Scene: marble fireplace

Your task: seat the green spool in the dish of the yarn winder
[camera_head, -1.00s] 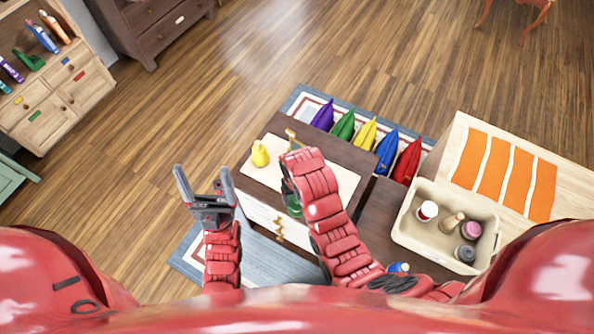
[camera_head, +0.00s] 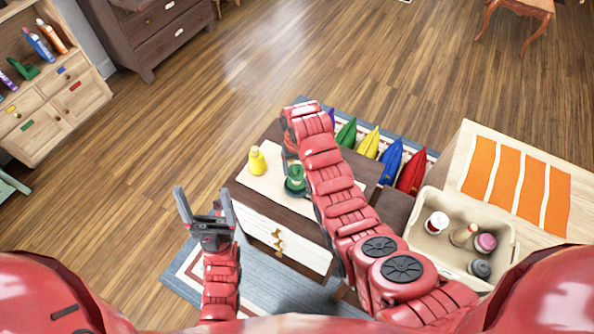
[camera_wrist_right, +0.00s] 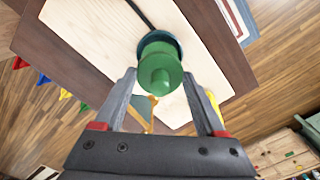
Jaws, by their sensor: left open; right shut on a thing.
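The green spool (camera_head: 295,176) stands roughly upright over a dark green round base on the low cabinet's pale top, in the head view. In the right wrist view the green spool (camera_wrist_right: 160,72) is between the fingertips of my right gripper (camera_wrist_right: 160,78), which is shut on it. A dark teal disc (camera_wrist_right: 172,42), apparently the winder's dish, shows just behind the spool, with a dark rod (camera_wrist_right: 138,12) running from it. I cannot tell whether spool and dish touch. My right arm hides part of the winder in the head view. My left gripper (camera_head: 206,210) is open and empty.
A yellow spool (camera_head: 257,160) stands left of the green one. A cream bin (camera_head: 427,246) holding several bottles or spools is at right. Several coloured cushions (camera_head: 391,160) line the cabinet's far side. An orange-striped wooden table (camera_head: 468,145) is at far right.

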